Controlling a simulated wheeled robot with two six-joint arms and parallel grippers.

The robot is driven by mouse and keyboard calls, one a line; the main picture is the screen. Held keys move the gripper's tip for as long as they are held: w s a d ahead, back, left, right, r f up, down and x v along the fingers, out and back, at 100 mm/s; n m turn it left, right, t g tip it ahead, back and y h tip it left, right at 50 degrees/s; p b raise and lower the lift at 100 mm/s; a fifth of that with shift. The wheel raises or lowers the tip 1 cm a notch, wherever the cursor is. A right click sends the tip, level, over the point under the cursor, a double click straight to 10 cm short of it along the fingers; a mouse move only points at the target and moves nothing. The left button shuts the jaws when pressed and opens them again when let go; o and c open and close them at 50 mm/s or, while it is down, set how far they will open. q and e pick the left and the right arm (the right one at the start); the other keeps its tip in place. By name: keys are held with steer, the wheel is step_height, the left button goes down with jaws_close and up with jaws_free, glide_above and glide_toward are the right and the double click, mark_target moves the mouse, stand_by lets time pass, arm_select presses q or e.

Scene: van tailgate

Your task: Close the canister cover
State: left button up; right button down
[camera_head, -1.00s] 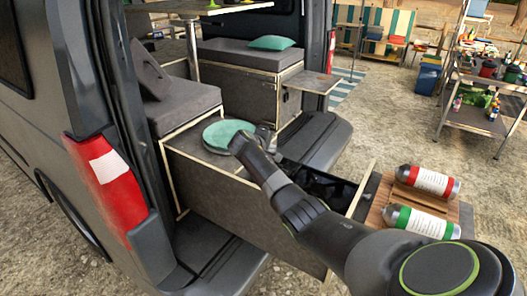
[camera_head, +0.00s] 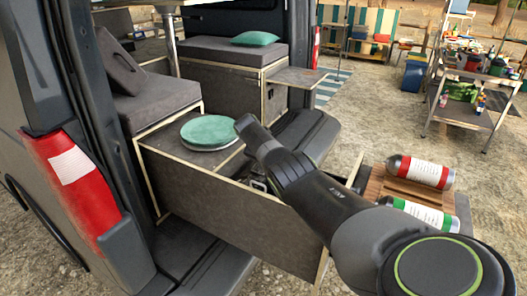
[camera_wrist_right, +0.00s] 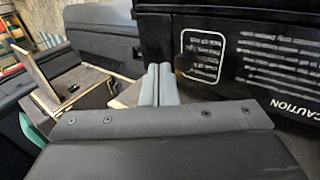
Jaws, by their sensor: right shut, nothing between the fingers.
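Two canisters lie on a slatted wooden board beside the open drawer in the head view: one with a red band (camera_head: 420,171) and one with a green band (camera_head: 425,213). My right arm reaches over the drawer (camera_head: 225,200) and hides part of its inside. The right gripper's fingers show in the wrist view (camera_wrist_right: 160,84), pressed together and empty. A dark grey panel with several studs (camera_wrist_right: 165,120) fills the foreground there. I cannot tell whether it is the canister cover. My left gripper is in neither view.
A round turquoise-topped item (camera_head: 210,131) sits on the bench box left of my arm. A black box with a CAUTION label (camera_wrist_right: 240,50) stands close to the fingers in the wrist view. A shelf rack (camera_head: 470,95) stands farther right on open gravel.

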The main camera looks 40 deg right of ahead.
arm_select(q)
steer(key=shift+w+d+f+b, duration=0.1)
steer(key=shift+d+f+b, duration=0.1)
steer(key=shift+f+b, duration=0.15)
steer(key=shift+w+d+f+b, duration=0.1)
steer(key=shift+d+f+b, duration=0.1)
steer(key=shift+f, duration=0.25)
arm_select(e)
steer(key=shift+w+d+f, duration=0.1)
steer(key=shift+d+f, duration=0.1)
steer(key=shift+f, duration=0.35)
steer(key=shift+w+d+f, duration=0.1)
steer(key=shift+d+f, duration=0.05)
steer(key=shift+f, duration=0.35)
